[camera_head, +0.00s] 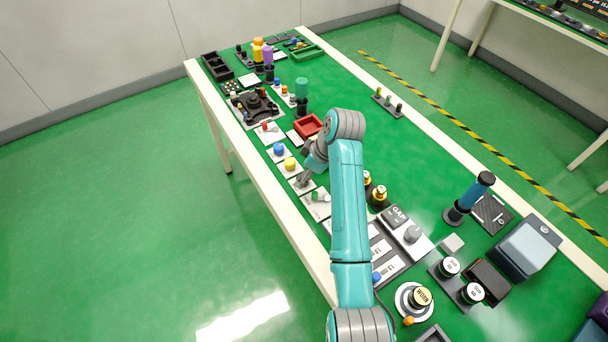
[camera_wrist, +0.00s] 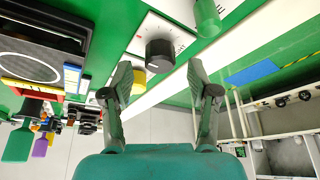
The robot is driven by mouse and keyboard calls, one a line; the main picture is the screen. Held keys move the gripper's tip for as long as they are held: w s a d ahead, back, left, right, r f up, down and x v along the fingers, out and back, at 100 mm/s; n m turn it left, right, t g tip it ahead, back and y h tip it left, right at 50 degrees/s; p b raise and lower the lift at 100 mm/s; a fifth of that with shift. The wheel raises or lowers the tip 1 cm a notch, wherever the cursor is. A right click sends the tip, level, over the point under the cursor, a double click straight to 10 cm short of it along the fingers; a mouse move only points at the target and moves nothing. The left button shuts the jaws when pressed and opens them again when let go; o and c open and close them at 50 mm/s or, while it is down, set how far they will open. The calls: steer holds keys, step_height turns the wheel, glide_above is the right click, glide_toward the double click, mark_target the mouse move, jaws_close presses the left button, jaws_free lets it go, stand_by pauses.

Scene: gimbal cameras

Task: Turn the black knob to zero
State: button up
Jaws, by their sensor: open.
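The black knob (camera_wrist: 160,55) sits on a white panel (camera_wrist: 150,28) with dial marks around it in the wrist view. I cannot read where the knob points. My gripper (camera_wrist: 160,82) is open, with one finger to each side of the knob in the picture and the knob seen between and just beyond the fingertips. I see no contact.
A green knob (camera_wrist: 207,18) stands close beside the black knob's panel. In the head view, yellow (camera_head: 290,163) and blue (camera_head: 279,149) knobs sit on neighbouring panels, with a red tray (camera_head: 308,125) nearby. The table's middle right is mostly clear.

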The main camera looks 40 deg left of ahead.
steer(key=s+v, duration=0.1)
steer(key=v, duration=0.9)
steer(key=shift+w, duration=0.5)
steer(key=shift+d+r, duration=0.1)
steer(key=shift+r, duration=0.05)
